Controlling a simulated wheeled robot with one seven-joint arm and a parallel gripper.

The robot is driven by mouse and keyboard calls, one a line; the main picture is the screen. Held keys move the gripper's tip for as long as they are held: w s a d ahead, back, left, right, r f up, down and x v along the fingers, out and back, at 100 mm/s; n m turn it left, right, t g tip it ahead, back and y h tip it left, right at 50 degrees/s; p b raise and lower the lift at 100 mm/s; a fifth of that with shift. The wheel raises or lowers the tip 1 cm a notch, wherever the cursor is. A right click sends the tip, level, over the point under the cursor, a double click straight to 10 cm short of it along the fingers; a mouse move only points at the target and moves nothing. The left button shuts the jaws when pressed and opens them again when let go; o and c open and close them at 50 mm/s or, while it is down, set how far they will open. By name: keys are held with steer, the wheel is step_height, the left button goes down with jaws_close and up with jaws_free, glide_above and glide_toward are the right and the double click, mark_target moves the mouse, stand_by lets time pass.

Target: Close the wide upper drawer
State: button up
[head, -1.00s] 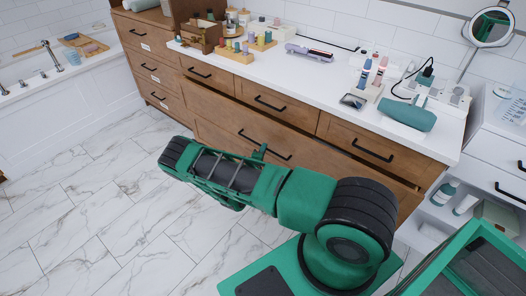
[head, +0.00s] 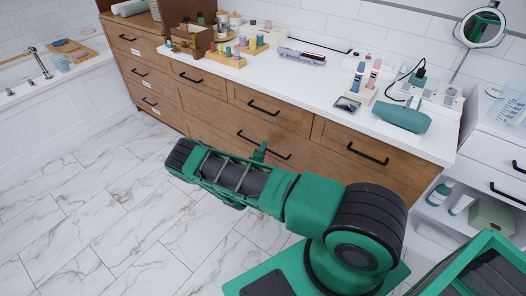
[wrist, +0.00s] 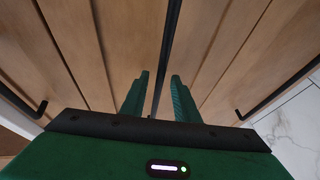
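The wide upper drawer (head: 225,135) is the long wooden front below the row of small top drawers, with a black bar handle (head: 277,150). Its front looks about flush with the cabinet, with no clear gap above it. My gripper (head: 259,151) is at that handle in the head view, mostly hidden behind my arm. In the wrist view my gripper (wrist: 157,97) has its two green fingers apart. A dark bar (wrist: 170,45), apparently the handle, runs between them. I cannot tell whether the fingers touch it.
The white countertop (head: 315,75) above holds several bottles, a wooden tray, a hair straightener (head: 302,56) and a teal hair dryer (head: 402,116). A white open shelf unit (head: 490,150) stands at the right. The marble floor (head: 85,200) at left is clear.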

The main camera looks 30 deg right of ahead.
steer(key=shift+s+a, duration=0.1)
steer(key=shift+a, duration=0.05)
steer(key=v, duration=1)
steer(key=shift+s+a+r, duration=0.1)
steer(key=shift+s+r, duration=0.05)
steer(key=shift+r, duration=0.05)
steer(key=s+d+r+m+g, duration=0.4)
steer(key=r, duration=0.4)
steer(key=s+d+r+m+g+y, duration=0.1)
steer(key=s+d+r+m+g, duration=0.35)
steer(key=r, duration=0.35)
steer(key=s+d+r+m+g, duration=0.4)
steer(key=r+m, duration=0.1)
steer(key=r, duration=0.4)
steer(key=s+a+r+y, duration=0.3)
steer(key=s+r, duration=0.3)
steer(key=s, duration=0.3)
steer(key=s+a+r+m+y, duration=0.1)
steer(key=s+a+r+y, duration=0.2)
steer(key=s+r, duration=0.3)
steer(key=s+a+r+y, duration=0.4)
steer(key=s+r, duration=0.2)
steer(key=s, duration=0.6)
steer(key=shift+s+t, duration=0.2)
steer(key=shift+t, duration=0.15)
steer(key=shift+m, duration=0.25)
